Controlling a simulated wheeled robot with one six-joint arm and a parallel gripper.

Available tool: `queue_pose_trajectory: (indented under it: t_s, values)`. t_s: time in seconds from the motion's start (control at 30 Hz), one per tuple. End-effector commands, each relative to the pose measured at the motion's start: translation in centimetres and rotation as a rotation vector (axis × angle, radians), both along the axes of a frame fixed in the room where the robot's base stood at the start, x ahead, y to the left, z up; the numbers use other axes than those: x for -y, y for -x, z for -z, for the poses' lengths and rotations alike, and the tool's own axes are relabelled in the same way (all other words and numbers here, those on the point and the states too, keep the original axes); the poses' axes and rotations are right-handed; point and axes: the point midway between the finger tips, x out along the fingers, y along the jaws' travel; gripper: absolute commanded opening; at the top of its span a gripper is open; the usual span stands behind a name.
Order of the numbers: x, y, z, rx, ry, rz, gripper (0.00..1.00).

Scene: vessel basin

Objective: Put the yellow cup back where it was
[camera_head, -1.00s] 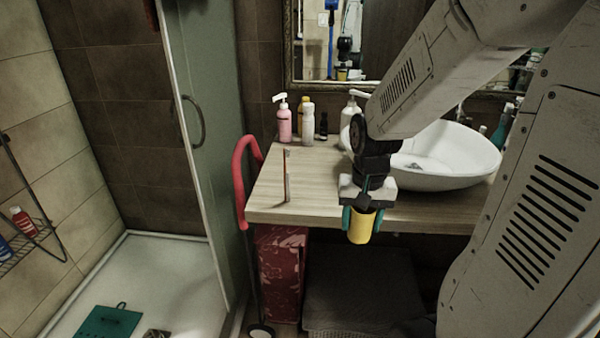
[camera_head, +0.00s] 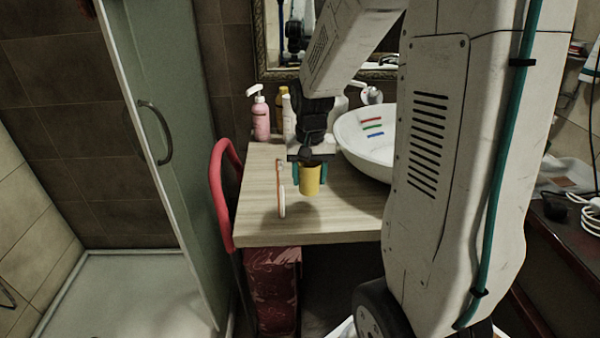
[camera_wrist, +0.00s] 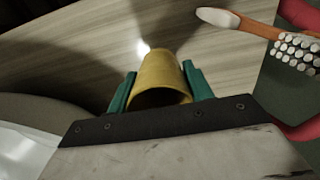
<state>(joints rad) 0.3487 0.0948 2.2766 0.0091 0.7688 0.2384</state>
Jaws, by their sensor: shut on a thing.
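The yellow cup (camera_head: 309,181) is between the two green fingers of my gripper (camera_head: 310,178), which is shut on it. The cup appears over the wooden countertop (camera_head: 262,222), right of a toothbrush. In the wrist view the cup (camera_wrist: 160,78) lies between the green fingers (camera_wrist: 160,88), its opening facing the camera. I cannot tell whether its far end touches the wood. The toothbrush (camera_head: 281,190) has an orange and white handle and appears upright in the head view. It also shows at the upper right of the wrist view (camera_wrist: 250,25).
A white basin (camera_head: 365,150) with coloured strips inside stands right of the cup. A pink pump bottle (camera_head: 261,116) and other bottles stand at the back. A red curved handle (camera_head: 218,190) borders the counter's left edge. Bare wood lies in front of the cup.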

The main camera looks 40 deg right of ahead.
Motion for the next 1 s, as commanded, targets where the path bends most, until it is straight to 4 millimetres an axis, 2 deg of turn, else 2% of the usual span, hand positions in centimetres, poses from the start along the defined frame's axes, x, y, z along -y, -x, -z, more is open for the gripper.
queue_pose_trajectory:
  t_s: [0.1, 0.3, 0.47, 0.73, 1.0]
  values:
    - [1.3, -3.1, 0.4, -0.001, -0.001, 0.001, 0.29]
    - [2.7, -6.4, 0.7, 0.0, 0.0, 0.002, 0.29]
    - [2.9, -7.1, 0.9, -0.001, -0.001, 0.002, 0.29]
    - [2.9, -7.0, 4.1, -0.002, 0.0, 0.002, 0.29]
    - [2.9, -7.0, 4.3, 0.0, 0.0, 0.002, 0.29]
